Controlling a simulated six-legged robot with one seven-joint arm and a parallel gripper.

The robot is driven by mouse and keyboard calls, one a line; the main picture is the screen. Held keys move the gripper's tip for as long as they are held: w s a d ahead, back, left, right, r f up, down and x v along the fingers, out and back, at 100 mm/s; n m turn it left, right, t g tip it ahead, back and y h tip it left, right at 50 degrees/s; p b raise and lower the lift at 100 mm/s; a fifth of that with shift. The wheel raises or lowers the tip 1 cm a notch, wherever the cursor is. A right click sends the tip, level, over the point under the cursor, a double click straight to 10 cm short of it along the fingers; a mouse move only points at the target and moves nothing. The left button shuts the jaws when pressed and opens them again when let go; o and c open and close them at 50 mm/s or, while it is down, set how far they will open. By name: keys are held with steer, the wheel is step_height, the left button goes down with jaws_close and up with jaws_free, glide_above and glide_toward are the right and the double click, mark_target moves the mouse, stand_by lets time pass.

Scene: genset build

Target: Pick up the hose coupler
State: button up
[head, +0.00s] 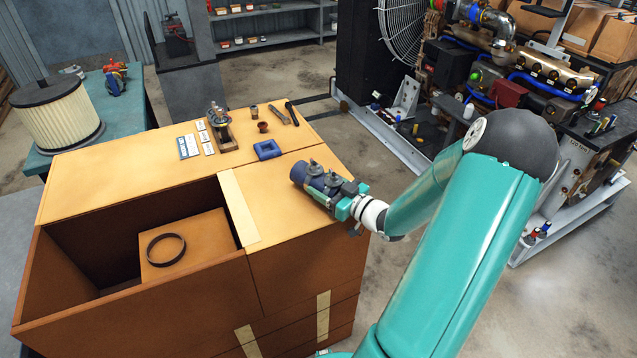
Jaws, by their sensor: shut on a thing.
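The hose coupler (314,177) looks like a short dark blue tube with two grey metal clamps standing up from it. It is at the right part of the cardboard crate's top (285,205), near the right edge. My gripper (340,196) comes in from the right and is shut on the coupler's right end. The fingers hide part of that end. I cannot tell whether the coupler touches the cardboard or is just above it.
The crate has an open bay at left with a black ring (166,249) on an inner box. A blue block (268,150), small fittings, tools and labels lie on its back top. A filter (57,116) stands on a bench at left. The generator engine (500,80) is at right.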

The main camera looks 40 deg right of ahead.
steer(key=shift+r, duration=0.1)
steer(key=shift+r, duration=4.95)
steer(key=shift+s, duration=0.1)
